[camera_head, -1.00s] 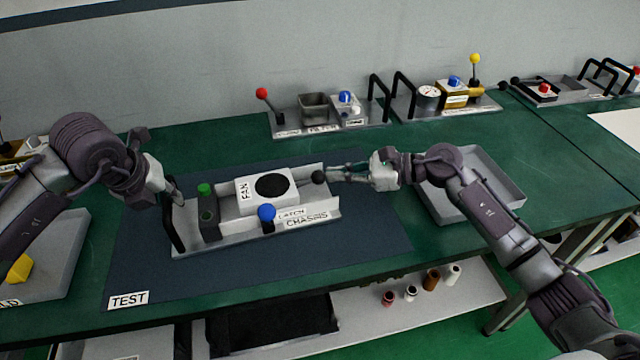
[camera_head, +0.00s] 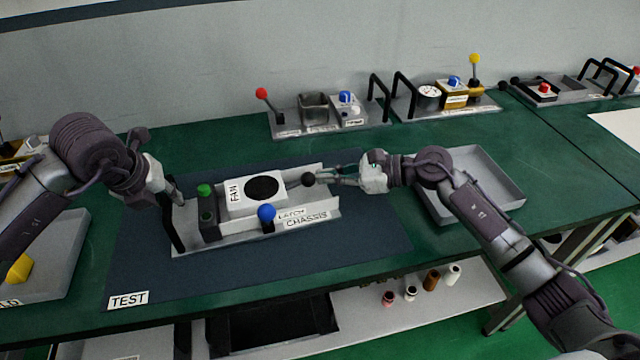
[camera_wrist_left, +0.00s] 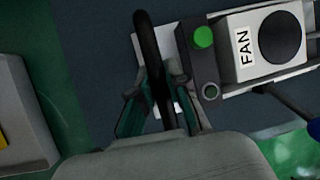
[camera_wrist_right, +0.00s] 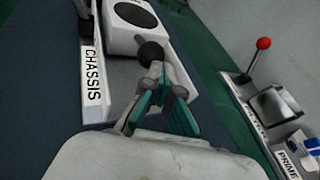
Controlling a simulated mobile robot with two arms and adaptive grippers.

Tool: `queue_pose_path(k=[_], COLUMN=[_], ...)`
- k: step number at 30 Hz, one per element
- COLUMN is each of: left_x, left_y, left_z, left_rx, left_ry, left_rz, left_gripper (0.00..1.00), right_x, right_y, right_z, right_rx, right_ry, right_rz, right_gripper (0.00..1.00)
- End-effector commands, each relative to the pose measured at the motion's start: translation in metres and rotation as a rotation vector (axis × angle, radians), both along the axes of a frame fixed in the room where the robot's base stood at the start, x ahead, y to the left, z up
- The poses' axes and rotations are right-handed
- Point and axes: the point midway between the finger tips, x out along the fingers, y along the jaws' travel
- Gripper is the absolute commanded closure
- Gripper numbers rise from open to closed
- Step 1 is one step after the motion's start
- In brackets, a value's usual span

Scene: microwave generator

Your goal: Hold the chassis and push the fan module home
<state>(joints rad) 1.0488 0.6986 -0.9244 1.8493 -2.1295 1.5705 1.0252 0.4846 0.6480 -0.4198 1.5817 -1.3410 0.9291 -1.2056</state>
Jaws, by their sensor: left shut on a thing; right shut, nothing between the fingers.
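The grey chassis (camera_head: 320,212) lies on the dark test mat (camera_head: 200,275). My left gripper (camera_head: 178,202) is shut on the chassis's black handle (camera_wrist_left: 150,55) at its left end. The white fan module (camera_head: 240,208) with a black round opening sits in the chassis, close beside the dark block (camera_head: 209,222) with the green knob (camera_head: 204,189). My right gripper (camera_head: 325,178) is shut and empty, its fingertips at the black ball knob (camera_head: 308,179) on the fan's right side; it also shows in the right wrist view (camera_wrist_right: 150,53). A blue latch knob (camera_head: 266,212) stands at the chassis front.
A grey empty tray (camera_head: 480,205) stands right of the mat, under my right arm. Another tray (camera_head: 60,260) with a yellow piece is at the left. Units with handles and levers (camera_head: 330,118) line the back.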

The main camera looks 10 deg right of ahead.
Motion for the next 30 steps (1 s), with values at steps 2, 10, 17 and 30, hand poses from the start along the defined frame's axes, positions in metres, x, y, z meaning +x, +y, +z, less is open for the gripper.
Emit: queue_pose_path(k=[2, 10, 17, 30], left_x=[-0.002, -0.002, -0.002, -0.002], left_y=[-0.003, -0.002, -0.002, -0.001], left_z=[-0.004, -0.004, -0.004, -0.004], left_rx=[-0.002, -0.001, 0.0, 0.0], left_ry=[0.008, 0.008, 0.008, 0.008], left_rz=[-0.007, -0.006, -0.005, -0.003], left_gripper=[1.0, 1.0, 1.0, 1.0], right_x=[-0.002, -0.001, 0.001, 0.001], right_y=[0.005, 0.0, -0.013, -0.022], right_z=[-0.002, 0.004, 0.019, 0.03], right_rx=[0.0, -0.001, -0.002, 0.0], right_ry=[0.002, 0.001, -0.001, 0.0], right_rz=[0.006, 0.003, 0.001, 0.001], right_gripper=[1.0, 1.0, 1.0, 1.0])
